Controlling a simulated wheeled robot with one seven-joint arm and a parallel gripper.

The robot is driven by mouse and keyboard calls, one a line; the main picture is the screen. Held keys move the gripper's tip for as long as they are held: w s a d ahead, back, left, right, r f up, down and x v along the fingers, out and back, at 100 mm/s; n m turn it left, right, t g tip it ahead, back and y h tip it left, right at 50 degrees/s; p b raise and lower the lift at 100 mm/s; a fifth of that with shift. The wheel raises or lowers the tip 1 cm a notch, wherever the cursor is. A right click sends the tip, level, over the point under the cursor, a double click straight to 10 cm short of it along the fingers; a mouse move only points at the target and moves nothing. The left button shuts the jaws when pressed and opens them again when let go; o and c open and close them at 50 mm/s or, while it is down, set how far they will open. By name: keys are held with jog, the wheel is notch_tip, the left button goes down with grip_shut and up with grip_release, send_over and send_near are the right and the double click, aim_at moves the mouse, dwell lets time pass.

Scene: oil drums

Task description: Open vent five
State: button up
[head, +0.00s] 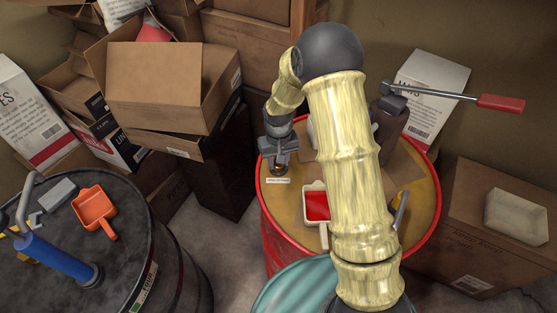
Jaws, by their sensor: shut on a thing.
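My gripper (278,166) points down at the left edge of the ochre top of a red-rimmed drum (428,203). It is shut on a small brass-coloured fitting, seemingly a vent, mostly hidden between the fingers. A small white label (278,181) lies on the drum top just in front of the fingers. Its writing is too small to read, so I cannot tell the vent's number. My arm covers the middle of this drum top.
A white scoop with red inside (316,205) lies beside my arm. A pump with a red-ended lever (500,103) stands at the back right. A dark drum (140,215) at left bears a blue-handled pump (55,258) and an orange scoop (94,209). Cardboard boxes (155,85) crowd behind.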

jog(key=n, duration=0.5)
jog(key=shift+w+r+p, duration=0.1)
jog(key=shift+p, duration=0.2)
dwell(0.4)
jog(key=o, duration=1)
jog(key=shift+c, duration=0.2)
jog(key=shift+r, duration=0.1)
notch_tip(320, 180, up, 17)
jog(key=b, duration=0.1)
jog(key=shift+b, duration=0.3)
